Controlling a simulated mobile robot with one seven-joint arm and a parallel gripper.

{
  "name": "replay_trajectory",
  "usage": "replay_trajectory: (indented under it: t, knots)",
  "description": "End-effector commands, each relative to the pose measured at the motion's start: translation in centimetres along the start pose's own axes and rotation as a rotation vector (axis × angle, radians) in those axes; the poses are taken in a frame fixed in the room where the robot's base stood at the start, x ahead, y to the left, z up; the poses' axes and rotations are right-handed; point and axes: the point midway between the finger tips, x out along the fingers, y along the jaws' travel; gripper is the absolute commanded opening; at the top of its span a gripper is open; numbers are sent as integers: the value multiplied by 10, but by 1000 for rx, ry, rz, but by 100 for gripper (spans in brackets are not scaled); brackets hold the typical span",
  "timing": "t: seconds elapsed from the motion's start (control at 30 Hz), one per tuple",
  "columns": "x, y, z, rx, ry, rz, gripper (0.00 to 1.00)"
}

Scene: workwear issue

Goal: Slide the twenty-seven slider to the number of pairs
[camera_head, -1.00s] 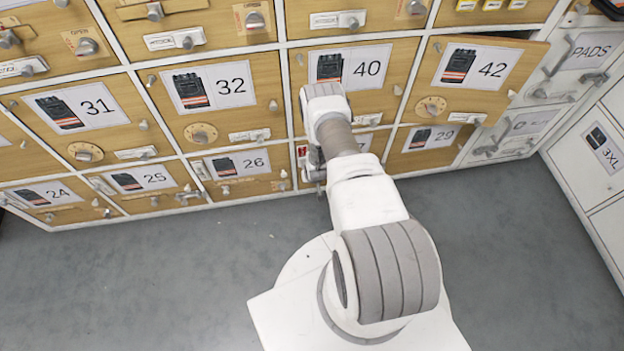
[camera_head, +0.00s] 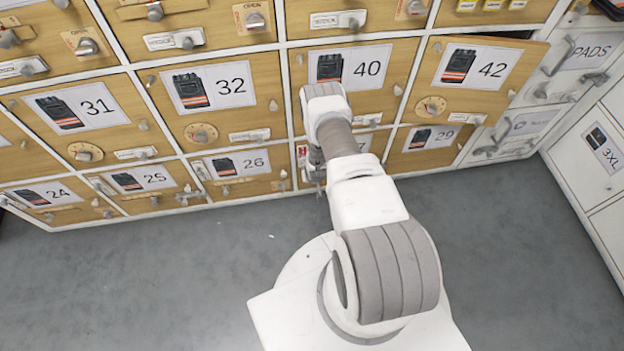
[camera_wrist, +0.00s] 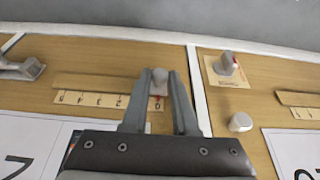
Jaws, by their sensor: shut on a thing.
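The twenty-seven slider is a small grey knob (camera_wrist: 159,78) on a wooden front, seen in the wrist view. It stands between the fingertips of my gripper (camera_wrist: 162,80), which is shut on it. Below it runs a pale number scale (camera_wrist: 98,99), upside down in this view, with digits rising toward the left. A red mark shows at the knob's end of the scale, by the 0. My fingers hide part of the scale. A number card (camera_wrist: 22,150) is partly cut off at the lower left. In the head view my arm covers most of this front.
A grey latch (camera_wrist: 22,68) lies left of the scale. In the head view door 42 (camera_head: 522,60) stands ajar. The grey floor (camera_head: 150,285) is clear.

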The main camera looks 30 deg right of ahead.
Motion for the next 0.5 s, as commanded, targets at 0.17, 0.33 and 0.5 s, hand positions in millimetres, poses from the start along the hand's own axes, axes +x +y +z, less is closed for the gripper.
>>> replay_trajectory:
  t: [0.17,0.33,0.5]
  knots:
    - [0,0,0,0,0,0,0]
    - [0,0,0,0,0,0,0]
    - [0,3,0,1,0,1,0]
